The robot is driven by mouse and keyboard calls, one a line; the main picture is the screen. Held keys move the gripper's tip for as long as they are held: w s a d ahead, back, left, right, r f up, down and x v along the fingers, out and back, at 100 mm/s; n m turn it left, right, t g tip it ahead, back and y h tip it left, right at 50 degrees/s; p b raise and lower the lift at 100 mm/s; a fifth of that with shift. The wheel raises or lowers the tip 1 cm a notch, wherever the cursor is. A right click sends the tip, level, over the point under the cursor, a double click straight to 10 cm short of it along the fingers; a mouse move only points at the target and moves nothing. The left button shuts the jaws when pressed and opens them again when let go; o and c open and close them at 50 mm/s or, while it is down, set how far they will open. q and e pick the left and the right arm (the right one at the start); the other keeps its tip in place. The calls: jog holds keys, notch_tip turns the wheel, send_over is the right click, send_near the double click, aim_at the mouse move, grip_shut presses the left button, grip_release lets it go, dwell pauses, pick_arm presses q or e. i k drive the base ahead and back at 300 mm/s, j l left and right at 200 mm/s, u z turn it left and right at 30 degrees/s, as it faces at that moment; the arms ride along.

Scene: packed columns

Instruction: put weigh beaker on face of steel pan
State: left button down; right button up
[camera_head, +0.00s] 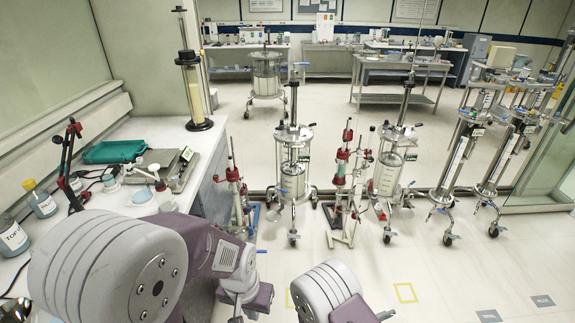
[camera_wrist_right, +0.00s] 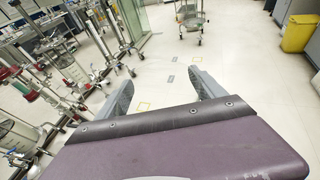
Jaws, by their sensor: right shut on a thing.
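The balance with its steel pan (camera_head: 178,163) stands on the white counter at the left of the head view. A small clear vessel (camera_head: 141,195) stands on the counter in front of it, but I cannot tell for sure whether it is the weigh beaker. My left gripper (camera_head: 246,306) hangs low beside the counter, in front of its end. Its fingertips are too unclear to read. My right gripper (camera_wrist_right: 164,88) shows in the right wrist view with its two fingers apart and the floor behind. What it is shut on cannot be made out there.
Several wheeled column stands (camera_head: 294,165) fill the floor beyond. Open floor (camera_head: 420,270) lies at the right.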

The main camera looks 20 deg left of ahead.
aim_at(158, 160)
jog(key=i+j+u, duration=0.1)
jog(key=i+u, duration=0.7)
jog(key=i+l+u, duration=0.2)
jog(key=i+u, duration=0.2)
jog(key=i+l+u, duration=0.25)
jog(key=u, duration=0.15)
jog(key=i+l, duration=0.05)
jog(key=i, duration=0.05)
